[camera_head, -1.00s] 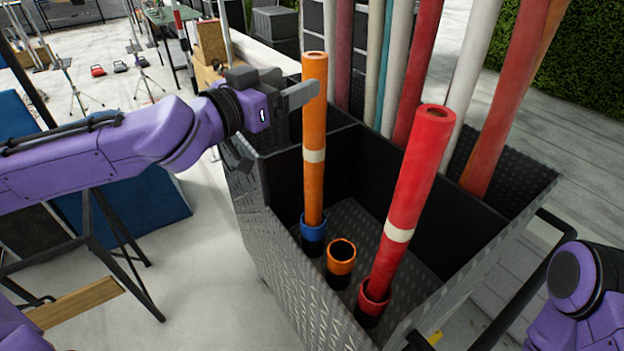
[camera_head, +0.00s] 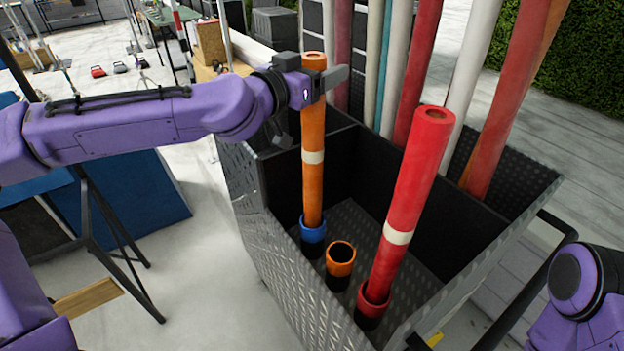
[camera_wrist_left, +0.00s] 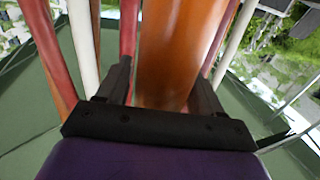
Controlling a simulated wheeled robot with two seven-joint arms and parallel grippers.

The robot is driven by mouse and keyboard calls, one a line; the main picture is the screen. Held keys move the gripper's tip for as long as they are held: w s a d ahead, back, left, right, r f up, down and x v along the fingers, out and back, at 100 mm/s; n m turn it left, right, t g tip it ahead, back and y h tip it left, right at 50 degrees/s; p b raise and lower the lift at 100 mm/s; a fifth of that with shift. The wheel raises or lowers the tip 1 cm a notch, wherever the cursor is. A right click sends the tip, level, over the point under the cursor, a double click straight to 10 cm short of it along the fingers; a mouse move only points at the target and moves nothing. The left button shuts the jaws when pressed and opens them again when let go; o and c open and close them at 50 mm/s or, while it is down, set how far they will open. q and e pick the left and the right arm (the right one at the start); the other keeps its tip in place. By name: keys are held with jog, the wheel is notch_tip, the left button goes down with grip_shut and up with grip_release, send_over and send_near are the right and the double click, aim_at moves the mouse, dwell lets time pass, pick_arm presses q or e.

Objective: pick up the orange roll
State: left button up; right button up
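The orange roll (camera_head: 313,170) stands upright with a pale band round its middle and its foot in a blue-rimmed holder (camera_head: 313,232). My left gripper (camera_head: 332,77) is at the roll's upper end, just below its top. In the left wrist view the orange roll (camera_wrist_left: 172,55) lies between the two dark fingers (camera_wrist_left: 162,88), one on each side. The fingers are apart and do not look clamped on it; exact contact is hard to tell. My right gripper is out of view; only part of the right arm shows at lower right.
A red roll (camera_head: 408,190) leans in a red-rimmed holder, right of an empty orange-rimmed holder (camera_head: 341,258). All stand in a dark metal cart (camera_head: 290,275). Several tall rolls (camera_head: 480,60) stand close behind. A cart handle (camera_head: 520,290) is at right.

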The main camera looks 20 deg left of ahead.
pick_arm(q)
grip_shut()
jog(key=shift+w+r, duration=0.1)
notch_tip(320, 180, up, 11)
jog(key=p, duration=0.2)
jog(key=shift+r+p, duration=0.2)
jog(key=shift+p, duration=0.1)
notch_tip(320, 180, up, 6)
jog(key=p, duration=0.4)
jog(key=shift+r, duration=0.25)
jog(key=shift+f, duration=0.1)
